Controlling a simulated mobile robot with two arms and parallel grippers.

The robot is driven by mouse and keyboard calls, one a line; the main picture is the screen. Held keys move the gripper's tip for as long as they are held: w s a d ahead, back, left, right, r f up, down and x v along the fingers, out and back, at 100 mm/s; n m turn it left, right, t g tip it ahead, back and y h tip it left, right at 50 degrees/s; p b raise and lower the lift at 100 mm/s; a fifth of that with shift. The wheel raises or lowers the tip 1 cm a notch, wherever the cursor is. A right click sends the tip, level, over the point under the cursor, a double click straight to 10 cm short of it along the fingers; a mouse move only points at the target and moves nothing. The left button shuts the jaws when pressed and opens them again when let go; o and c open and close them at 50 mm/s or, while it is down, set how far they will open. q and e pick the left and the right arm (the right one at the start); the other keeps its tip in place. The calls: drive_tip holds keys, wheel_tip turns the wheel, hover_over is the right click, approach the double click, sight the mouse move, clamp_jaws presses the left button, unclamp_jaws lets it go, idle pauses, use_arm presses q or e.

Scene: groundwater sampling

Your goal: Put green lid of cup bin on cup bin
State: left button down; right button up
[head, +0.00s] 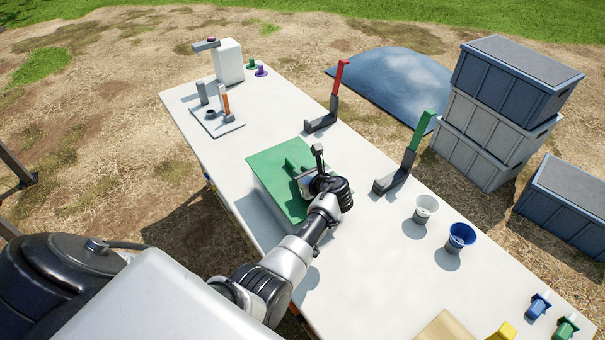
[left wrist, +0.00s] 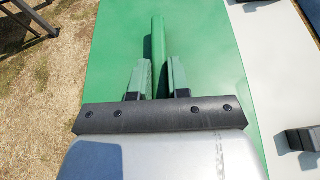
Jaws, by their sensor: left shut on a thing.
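The green lid (head: 268,168) is a flat green panel with a raised bar handle, near the middle of the table in the head view. It fills much of the left wrist view (left wrist: 108,70). My left gripper (head: 302,172) is over the lid, its two fingers on either side of the green handle (left wrist: 158,45), shut on it. My right gripper is not in view.
On the white table (head: 340,270) stand a red-handled clamp (head: 338,85), a green-handled clamp (head: 415,145), a white cup (head: 425,207) and a blue cup (head: 460,236). A grey device (head: 215,115) is at the far left. Stacked crates (head: 500,110) stand beyond the table.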

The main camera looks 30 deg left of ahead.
use_arm(q)
drive_tip(key=shift+p, duration=0.45)
idle(0.4)
drive_tip(key=shift+f+b, duration=0.95)
drive_tip(key=shift+f, duration=0.25)
drive_tip(key=c, duration=1)
unclamp_jaws()
drive_tip(key=p+v, duration=0.7)
drive_tip(key=v, duration=0.3)
drive_tip(key=shift+a+r, duration=0.1)
drive_tip(key=shift+s+d+p, duration=0.25)
drive_tip(key=shift+d+p, duration=0.05)
drive_tip(key=shift+d, duration=0.15)
